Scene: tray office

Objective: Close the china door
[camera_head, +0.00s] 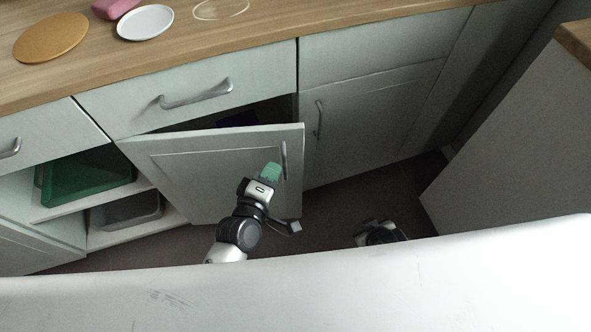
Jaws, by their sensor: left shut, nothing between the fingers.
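The open cabinet door (210,175) is pale grey-green with a recessed panel. It stands ajar below a drawer, swung out at its right edge, with a dark gap along its top. Its upright metal handle (285,160) is near the free right edge. I take it for the china door; no label shows. My left gripper (272,172), with green fingertips, is shut and empty in front of the door, just left of the handle. Whether it touches the door is unclear. My right gripper cannot be made out; only a dark piece, likely mine, shows at lower right.
The open shelves left of the door hold a green tray (88,174) and a grey tray (127,211). A closed door (365,125) is on the right. A side cabinet (515,150) bounds the right. The wooden counter (240,40) holds plates. Dark floor lies below.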

